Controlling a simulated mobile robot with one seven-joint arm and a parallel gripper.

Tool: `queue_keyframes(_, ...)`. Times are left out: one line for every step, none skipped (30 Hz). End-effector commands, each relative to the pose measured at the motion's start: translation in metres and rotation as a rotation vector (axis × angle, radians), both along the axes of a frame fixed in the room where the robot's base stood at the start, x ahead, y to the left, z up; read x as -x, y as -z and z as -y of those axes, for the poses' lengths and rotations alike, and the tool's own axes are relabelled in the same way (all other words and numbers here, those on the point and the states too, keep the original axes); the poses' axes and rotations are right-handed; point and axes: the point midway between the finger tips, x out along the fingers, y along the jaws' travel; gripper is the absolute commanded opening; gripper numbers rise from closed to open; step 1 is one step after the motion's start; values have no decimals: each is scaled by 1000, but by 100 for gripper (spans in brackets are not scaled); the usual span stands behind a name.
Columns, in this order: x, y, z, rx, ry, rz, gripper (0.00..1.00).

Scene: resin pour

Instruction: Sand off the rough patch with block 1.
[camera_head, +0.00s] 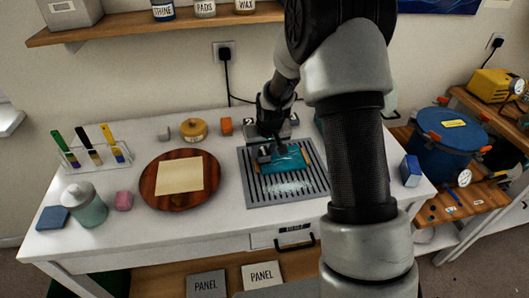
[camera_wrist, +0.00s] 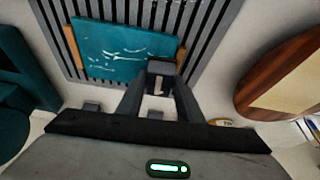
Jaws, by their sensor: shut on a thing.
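A teal panel (camera_head: 290,163) lies on a grey slatted grille (camera_head: 256,192), held between two wooden strips. White streaks mark its surface in the wrist view (camera_wrist: 120,50); I cannot tell which of them is the rough patch. My gripper (camera_head: 268,150) is shut on a small dark grey block (camera_wrist: 161,68) with a pale label, which I take to be block 1. The block is at the panel's edge in the wrist view; whether it touches the surface is unclear. My arm hides part of the scene in the head view.
A round wooden board (camera_head: 150,188) with a tan sheet lies left of the grille. Pale specks lie on the grille's front.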

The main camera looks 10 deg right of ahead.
Motion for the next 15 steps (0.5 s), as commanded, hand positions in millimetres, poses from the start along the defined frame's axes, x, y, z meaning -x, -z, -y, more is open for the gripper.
queue_keyframes(0,-6,-1,0,0,0,12)
queue_keyframes(-1,-12,-1,-1,0,2,12)
queue_keyframes(-2,-23,-1,-1,-1,4,12)
queue_keyframes(-2,-27,-1,0,-1,3,12)
queue_keyframes(-2,-28,-1,0,0,1,12)
queue_keyframes(-2,-31,-1,0,0,1,12)
queue_keyframes(-2,-34,-1,0,0,1,12)
queue_keyframes(-3,-37,-1,0,0,1,12)
queue_keyframes(-3,-40,-1,0,0,1,12)
queue_keyframes(-3,-43,-1,0,0,1,12)
queue_keyframes(-3,-46,-2,0,0,1,12)
queue_keyframes(-4,-50,-2,0,0,1,12)
queue_keyframes(-4,-52,-2,0,0,2,12)
queue_keyframes(-5,-55,-2,0,0,2,12)
queue_keyframes(-5,-59,-2,0,0,2,12)
